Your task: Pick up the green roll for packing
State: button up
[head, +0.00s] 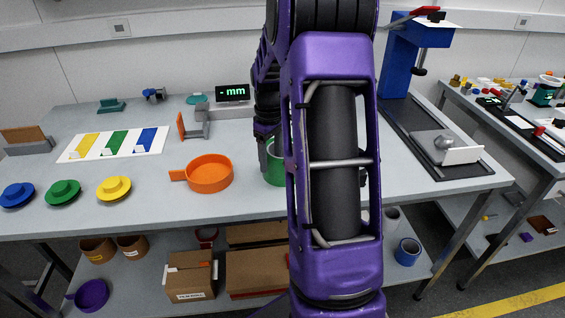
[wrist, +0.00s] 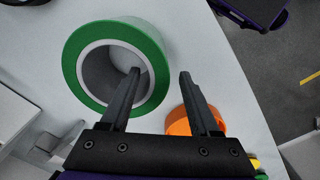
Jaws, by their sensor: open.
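The green roll (wrist: 115,29) is a wide ring with a grey inner core, at the upper left of the wrist view. In the head view the green roll (head: 275,172) stands on the bench, mostly hidden behind my purple arm. My gripper (wrist: 160,73) is open. Its left finger overlaps the roll's hole and right inner edge; its right finger is outside the ring, so the roll's right wall shows between them. I cannot tell how deep the left finger reaches. In the head view one dark finger shows by the roll; the other is hidden.
An orange pan (head: 209,173) sits left of the roll, with an orange-and-grey stand (head: 194,127) behind it. Yellow, green and blue knobbed discs line the front left. A blue inspection stand (head: 401,65) is at the right. The bench's front edge is close to the roll.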

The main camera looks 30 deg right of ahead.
notch_tip(320, 180, down, 2)
jog(key=shift+f, duration=0.15)
grip_shut()
dwell(1.4)
